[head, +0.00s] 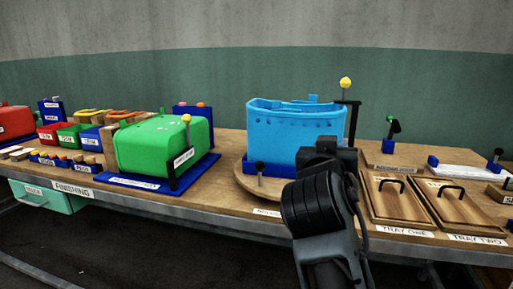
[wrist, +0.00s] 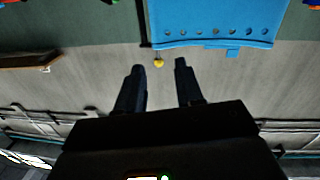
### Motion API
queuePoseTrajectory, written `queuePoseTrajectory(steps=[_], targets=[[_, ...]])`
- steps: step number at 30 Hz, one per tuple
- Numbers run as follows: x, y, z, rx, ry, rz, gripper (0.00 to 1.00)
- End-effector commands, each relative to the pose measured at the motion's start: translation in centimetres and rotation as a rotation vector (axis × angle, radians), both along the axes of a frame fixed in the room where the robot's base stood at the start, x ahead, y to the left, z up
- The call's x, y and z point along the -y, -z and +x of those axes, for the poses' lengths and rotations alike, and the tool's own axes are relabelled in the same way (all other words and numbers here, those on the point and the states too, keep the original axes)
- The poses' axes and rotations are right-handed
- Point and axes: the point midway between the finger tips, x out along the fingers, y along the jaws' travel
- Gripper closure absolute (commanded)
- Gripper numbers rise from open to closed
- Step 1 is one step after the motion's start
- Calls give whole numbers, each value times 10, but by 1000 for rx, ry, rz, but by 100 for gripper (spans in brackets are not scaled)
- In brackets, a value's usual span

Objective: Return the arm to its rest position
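My arm (head: 318,205) rises from the lower middle of the head view, in front of the right part of the blue press. Its fingers cannot be made out there. In the wrist view my gripper (wrist: 159,65) has its two dark fingers apart with nothing held between them. The blue press (head: 290,130) stands behind the arm on a round wooden base (head: 247,182). The same blue body shows upside down at the top of the wrist view (wrist: 215,22), beyond the fingertips. A yellow ball knob (head: 345,83) shows above the press's right side.
A green press (head: 160,145) on a blue base stands left on the workbench. Coloured bins (head: 75,135) and a red machine (head: 14,122) are further left. Two lidded wooden trays (head: 395,200), labelled tray one and tray two, lie right of my arm. Open floor (head: 120,250) lies in front.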

Motion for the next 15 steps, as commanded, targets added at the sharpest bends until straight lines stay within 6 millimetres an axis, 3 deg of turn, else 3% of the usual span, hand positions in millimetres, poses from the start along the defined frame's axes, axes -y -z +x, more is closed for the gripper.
queuePoseTrajectory(steps=[8,15], targets=[[15,93,-45,-78,-115,-70,64],[30,169,-114,-142,-230,-98,64]])
